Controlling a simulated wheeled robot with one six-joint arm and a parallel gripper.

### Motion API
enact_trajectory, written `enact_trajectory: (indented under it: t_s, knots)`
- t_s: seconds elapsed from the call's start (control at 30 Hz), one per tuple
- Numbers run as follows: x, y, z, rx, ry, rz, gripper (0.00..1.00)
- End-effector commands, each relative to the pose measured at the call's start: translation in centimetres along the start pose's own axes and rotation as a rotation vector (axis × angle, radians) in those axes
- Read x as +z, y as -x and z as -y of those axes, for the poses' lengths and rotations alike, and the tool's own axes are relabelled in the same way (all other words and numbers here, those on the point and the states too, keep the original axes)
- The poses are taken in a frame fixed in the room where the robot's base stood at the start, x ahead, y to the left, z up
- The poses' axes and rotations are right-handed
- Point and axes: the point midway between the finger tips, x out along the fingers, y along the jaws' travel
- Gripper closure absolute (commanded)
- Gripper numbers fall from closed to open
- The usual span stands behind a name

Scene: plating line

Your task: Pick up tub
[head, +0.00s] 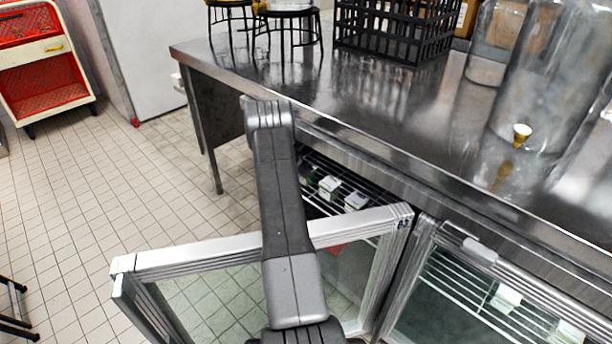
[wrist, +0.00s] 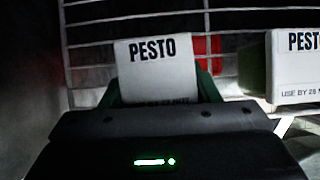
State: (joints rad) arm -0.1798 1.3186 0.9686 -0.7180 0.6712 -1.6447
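A white tub (wrist: 156,66) lettered PESTO stands upright in the middle of the wrist view, directly in front of my gripper (wrist: 158,92). Green finger-like parts show close against both its left and right sides. I cannot tell whether they press on it. The dark gripper body hides the tub's lower part. A second PESTO tub (wrist: 294,66) stands apart to the right, cut off by the frame edge. In the head view my arm hides the gripper; small white-and-green tubs (head: 329,187) show on the rack under the counter.
A glass door (head: 215,262) with a metal frame stands open in front of the cabinet. A second glass door (head: 500,290) is at the right. The steel counter (head: 390,105) above carries a black crate (head: 395,35) and glass jars (head: 560,75). A wire rack (wrist: 90,40) lies behind the tubs.

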Motion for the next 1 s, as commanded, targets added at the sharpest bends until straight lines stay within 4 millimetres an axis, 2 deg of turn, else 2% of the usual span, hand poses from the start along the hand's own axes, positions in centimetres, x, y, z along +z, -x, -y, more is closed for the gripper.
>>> enact_trajectory:
  t_s: [0.03, 0.1, 0.5, 0.77, 1.0]
  knots:
    - [0.0, 0.0, 0.0, 0.0, 0.0, 0.0, 0.61]
    - [0.0, 0.0, 0.0, 0.0, 0.0, 0.0, 0.72]
    - [0.3, 0.8, -0.1, 0.001, -0.001, 0.001, 0.73]
    - [-2.9, 2.5, -0.1, 0.001, 0.003, -0.001, 0.73]
    - [-7.4, 5.0, -0.1, 0.001, 0.005, 0.0, 0.73]
